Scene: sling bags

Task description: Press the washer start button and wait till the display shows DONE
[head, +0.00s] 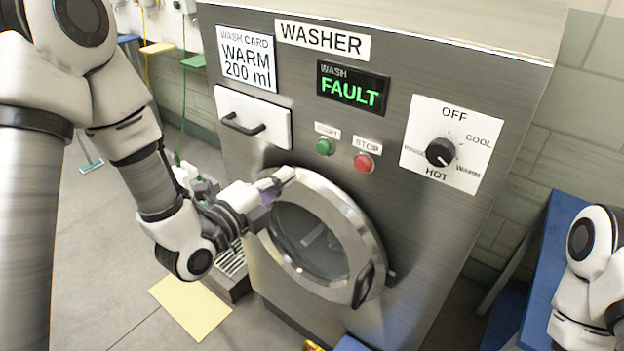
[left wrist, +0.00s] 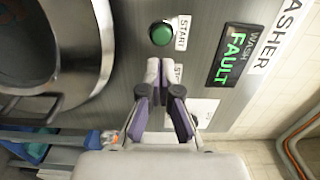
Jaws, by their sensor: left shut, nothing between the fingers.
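The steel washer (head: 400,60) has a black display (head: 352,92) reading WASH FAULT in green; it also reads FAULT in the left wrist view (left wrist: 228,52). The green START button (head: 325,147) is left of the red STOP button (head: 364,162). My left gripper (head: 286,175) is shut and empty, below and left of START in the head view, near the top rim of the round door. In the left wrist view its closed fingertips (left wrist: 160,68) point toward the green button (left wrist: 161,34), apart from it in the picture. The fingers cover the STOP button there. My right gripper is not visible.
The round door (head: 322,240) looks shut. The drawer (head: 254,118) with a black handle looks closed. A dial (head: 440,152) sits on a white panel at right. A wash card (head: 247,58) reads WARM 200 ml. A yellow mat (head: 192,308) lies on the floor.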

